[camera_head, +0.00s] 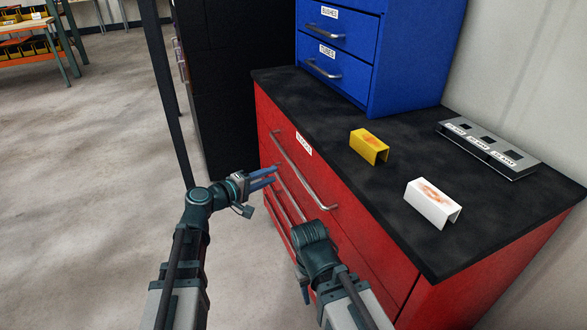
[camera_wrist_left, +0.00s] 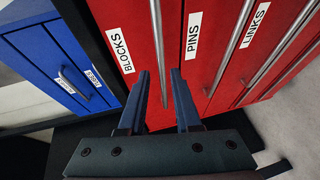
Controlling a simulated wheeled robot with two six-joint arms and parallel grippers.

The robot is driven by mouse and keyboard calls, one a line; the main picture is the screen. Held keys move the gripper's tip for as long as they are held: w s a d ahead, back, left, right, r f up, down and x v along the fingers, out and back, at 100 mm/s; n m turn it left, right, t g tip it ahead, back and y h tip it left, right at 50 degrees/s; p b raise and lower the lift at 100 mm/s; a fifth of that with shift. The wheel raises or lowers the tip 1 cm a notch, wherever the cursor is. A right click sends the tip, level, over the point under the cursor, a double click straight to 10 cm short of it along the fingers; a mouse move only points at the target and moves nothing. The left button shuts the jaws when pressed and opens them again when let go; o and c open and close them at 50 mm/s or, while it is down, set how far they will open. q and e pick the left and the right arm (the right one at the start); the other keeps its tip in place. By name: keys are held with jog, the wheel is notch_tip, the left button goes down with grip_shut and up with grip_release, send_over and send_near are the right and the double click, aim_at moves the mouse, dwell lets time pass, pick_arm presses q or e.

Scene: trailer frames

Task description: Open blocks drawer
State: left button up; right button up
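The blocks drawer (camera_head: 325,183) is the top drawer of a red cabinet. Its front looks flush, with a long silver bar handle (camera_head: 303,170). In the left wrist view the BLOCKS label (camera_wrist_left: 120,50) is left of that handle (camera_wrist_left: 158,45). My left gripper (camera_head: 274,175) is open in front of the drawer. In the left wrist view its two blue fingers (camera_wrist_left: 160,85) are apart, with the handle lined up between them; contact cannot be told. My right gripper (camera_head: 304,291) is low by the cabinet front, mostly hidden behind its own wrist.
Lower drawers marked PINS (camera_wrist_left: 193,36) and LINKS (camera_wrist_left: 255,25) have similar handles. On the black top (camera_head: 315,108) are a yellow block (camera_head: 369,146), a white block (camera_head: 433,203), a grey labelled tray (camera_head: 488,148) and a blue drawer unit (camera_head: 410,55). Floor at left is clear.

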aim_at(293, 164)
pick_arm(q)
jog(key=b+x, duration=0.1)
jog(key=x, duration=0.9)
jog(key=shift+w+d+f+b, duration=0.15)
jog(key=shift+w+d+b, duration=0.05)
jog(key=shift+w+b, duration=0.1)
jog(key=shift+s, duration=0.1)
grip_shut()
dwell(0.9)
